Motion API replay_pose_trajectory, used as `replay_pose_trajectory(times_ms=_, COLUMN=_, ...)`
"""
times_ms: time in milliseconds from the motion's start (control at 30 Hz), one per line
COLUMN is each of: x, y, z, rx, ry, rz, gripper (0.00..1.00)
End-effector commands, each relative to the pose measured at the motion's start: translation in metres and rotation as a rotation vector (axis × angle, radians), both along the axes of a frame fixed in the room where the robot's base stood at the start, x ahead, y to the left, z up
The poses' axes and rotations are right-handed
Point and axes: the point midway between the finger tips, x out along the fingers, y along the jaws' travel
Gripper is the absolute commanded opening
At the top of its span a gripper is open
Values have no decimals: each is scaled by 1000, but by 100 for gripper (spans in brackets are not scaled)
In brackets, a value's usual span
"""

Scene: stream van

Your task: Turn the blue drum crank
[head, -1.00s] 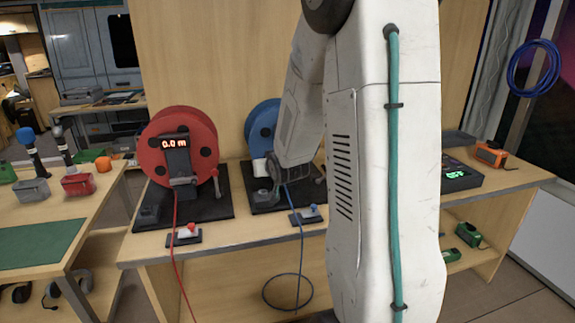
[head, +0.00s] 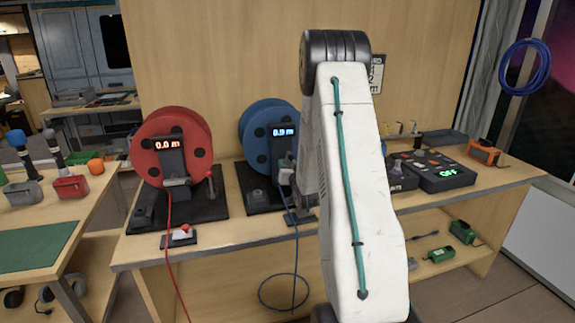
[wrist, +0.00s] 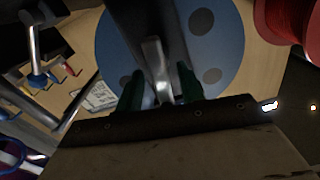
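The blue drum (head: 258,120) stands on a dark base on the bench, and its display reads 0.9 m. In the wrist view, its face (wrist: 225,35) fills the top middle behind a dark upright. The pale metal crank (wrist: 156,65) reaches down between the two green fingers of my gripper (wrist: 160,75). The fingers are apart, one on each side of the crank, with narrow gaps visible; firm contact cannot be made out. In the head view my arm covers the crank and most of my gripper.
A red drum (head: 170,125) reading 0.0 m stands left of the blue one. A small switch (head: 181,234) sits before it. Dark control boxes (head: 440,172) stand on the right of the bench. A blue cable (head: 296,262) hangs in front and coils below.

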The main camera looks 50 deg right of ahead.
Motion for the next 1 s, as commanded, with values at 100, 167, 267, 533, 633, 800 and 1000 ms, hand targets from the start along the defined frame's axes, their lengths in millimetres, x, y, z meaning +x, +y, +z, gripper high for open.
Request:
replay_pose_trajectory(times_ms=100, x=9, y=-5, z=0, rx=0, ry=0, rz=0, gripper=38)
replay_pose_trajectory(times_ms=167, x=11, y=-6, z=0, rx=0, ry=0, rz=0, gripper=38)
replay_pose_trajectory(times_ms=267, x=11, y=-6, z=0, rx=1, ry=1, rz=0, gripper=38)
replay_pose_trajectory(times_ms=533, x=11, y=-6, z=0, rx=1, ry=1, rz=0, gripper=5)
replay_pose_trajectory(times_ms=633, x=11, y=-6, z=0, rx=1, ry=2, rz=0, gripper=0)
replay_pose_trajectory(times_ms=800, x=11, y=-6, z=-2, rx=-1, ry=8, rz=0, gripper=0)
replay_pose_trajectory(times_ms=1000, x=11, y=-4, z=-4, rx=-41, ry=38, rz=1, gripper=0)
